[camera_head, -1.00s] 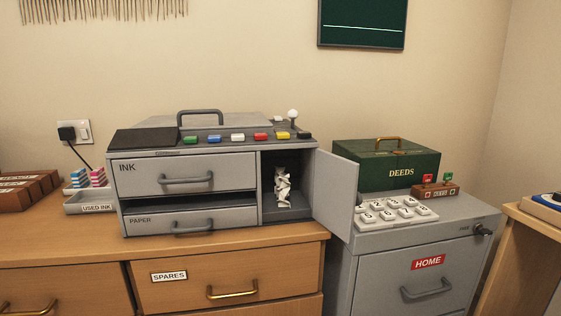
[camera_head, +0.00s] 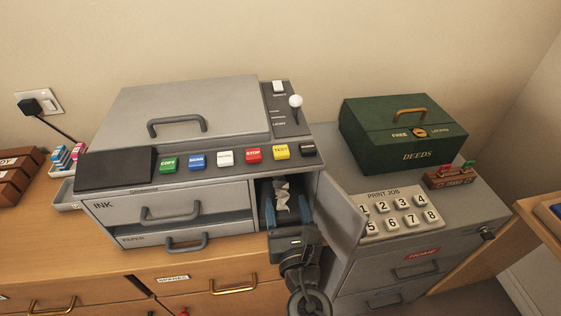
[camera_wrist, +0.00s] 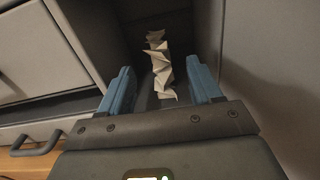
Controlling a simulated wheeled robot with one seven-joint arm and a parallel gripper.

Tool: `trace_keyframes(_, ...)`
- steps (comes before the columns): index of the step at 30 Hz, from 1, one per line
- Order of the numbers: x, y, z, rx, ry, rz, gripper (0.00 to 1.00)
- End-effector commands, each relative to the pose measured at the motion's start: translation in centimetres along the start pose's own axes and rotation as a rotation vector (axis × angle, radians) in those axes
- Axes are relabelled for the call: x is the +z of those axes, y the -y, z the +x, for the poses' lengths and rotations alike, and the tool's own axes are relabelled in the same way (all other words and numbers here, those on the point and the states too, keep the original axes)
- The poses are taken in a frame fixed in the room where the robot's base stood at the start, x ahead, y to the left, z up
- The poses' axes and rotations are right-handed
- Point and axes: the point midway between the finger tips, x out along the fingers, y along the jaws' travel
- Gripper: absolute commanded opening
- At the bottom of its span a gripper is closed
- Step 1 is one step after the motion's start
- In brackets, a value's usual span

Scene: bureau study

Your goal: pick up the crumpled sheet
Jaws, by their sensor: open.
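The crumpled sheet (camera_head: 282,194) is a white, folded strip standing upright inside the open side compartment (camera_wrist: 200,22) of the grey printer. In the wrist view the sheet (camera_wrist: 160,65) shows between and beyond my two blue fingers. My gripper (camera_head: 283,212) is at the compartment mouth, its fingers reaching inside. In the wrist view my gripper (camera_wrist: 160,88) is open, with one finger on each side of the sheet's lower part. I cannot tell whether either finger touches it. In the head view my gripper hides the sheet's lower end.
The compartment door (camera_head: 340,218) stands open just right of my gripper. The ink drawer (camera_head: 170,207) with its handle is close on the left. A keypad (camera_head: 400,212) and a green deeds box (camera_head: 403,135) stand on the cabinet at right.

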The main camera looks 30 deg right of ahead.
Motion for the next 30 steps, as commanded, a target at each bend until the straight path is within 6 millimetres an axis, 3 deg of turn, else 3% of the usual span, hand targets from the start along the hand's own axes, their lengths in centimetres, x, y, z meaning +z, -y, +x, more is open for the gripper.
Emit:
trace_keyframes(2,0.8,-0.3,0.6,-0.004,0.014,-0.028,0.64)
trace_keyframes(21,0.8,-0.2,7.8,-0.005,0.016,-0.032,0.64)
trace_keyframes(30,0.8,-0.2,8.2,-0.004,0.015,-0.032,0.64)
